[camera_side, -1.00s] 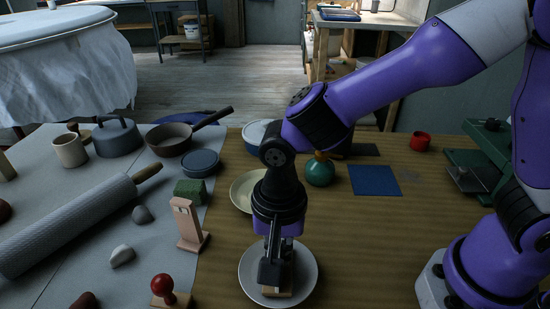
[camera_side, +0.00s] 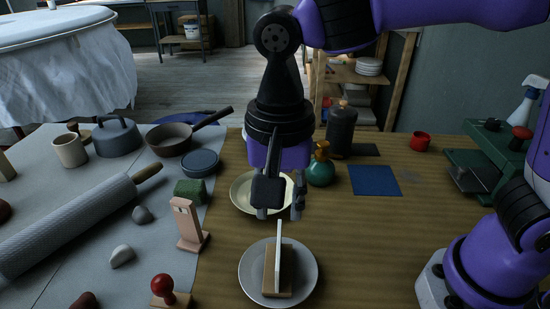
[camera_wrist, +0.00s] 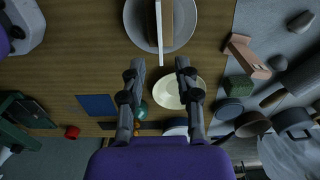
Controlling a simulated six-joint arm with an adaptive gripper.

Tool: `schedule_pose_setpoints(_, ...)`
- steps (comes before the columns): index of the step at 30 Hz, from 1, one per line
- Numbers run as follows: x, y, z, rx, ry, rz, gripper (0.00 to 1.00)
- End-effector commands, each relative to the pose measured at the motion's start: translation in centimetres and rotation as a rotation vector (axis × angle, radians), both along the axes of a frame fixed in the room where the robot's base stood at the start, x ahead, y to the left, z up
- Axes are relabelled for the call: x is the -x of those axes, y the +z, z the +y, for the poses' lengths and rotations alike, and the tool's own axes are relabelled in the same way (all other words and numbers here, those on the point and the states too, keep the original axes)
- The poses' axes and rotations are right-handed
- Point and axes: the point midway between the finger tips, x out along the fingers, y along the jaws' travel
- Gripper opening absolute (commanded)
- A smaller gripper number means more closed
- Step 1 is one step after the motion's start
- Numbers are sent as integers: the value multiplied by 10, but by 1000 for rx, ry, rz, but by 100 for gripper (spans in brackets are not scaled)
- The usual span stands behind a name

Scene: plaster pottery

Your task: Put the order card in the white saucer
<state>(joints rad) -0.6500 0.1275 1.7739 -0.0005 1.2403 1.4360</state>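The order card (camera_side: 279,250) is a thin white card standing upright in a wooden block (camera_side: 277,284). The block rests inside the white saucer (camera_side: 249,278) at the front of the wooden table. My gripper (camera_side: 280,210) is above and behind the card, empty and apart from it. In the wrist view the two fingers of my gripper (camera_wrist: 160,64) are spread. The card (camera_wrist: 159,28) and the saucer (camera_wrist: 134,26) also show there, beyond the fingertips, with the saucer cut by the frame edge.
A cream dish (camera_side: 240,193) lies behind the saucer, partly hidden by my gripper. A green bottle (camera_side: 321,170) and a blue square (camera_side: 375,180) are farther back. A pink wooden stand (camera_side: 187,222) and a red-knobbed stamp (camera_side: 164,289) are left.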

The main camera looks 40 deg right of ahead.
Motion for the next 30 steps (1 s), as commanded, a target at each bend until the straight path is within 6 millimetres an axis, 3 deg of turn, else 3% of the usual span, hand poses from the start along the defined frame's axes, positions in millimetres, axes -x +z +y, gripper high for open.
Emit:
schedule_pose_setpoints(4, 0, 17, -2, -3, 4, -4, 37)
schedule_pose_setpoints(7, -2, 25, -18, -22, 51, -35, 37)
schedule_pose_setpoints(11, -2, 35, -69, -50, 221, -151, 37)
schedule_pose_setpoints(15, 10, 35, -127, 0, 459, -315, 37)
schedule_pose_setpoints(19, 25, 28, -162, 101, 637, -419, 37)
schedule_pose_setpoints(24, 34, 21, -180, 187, 755, -466, 37)
schedule_pose_setpoints(30, 35, 20, -181, 195, 770, -467, 37)
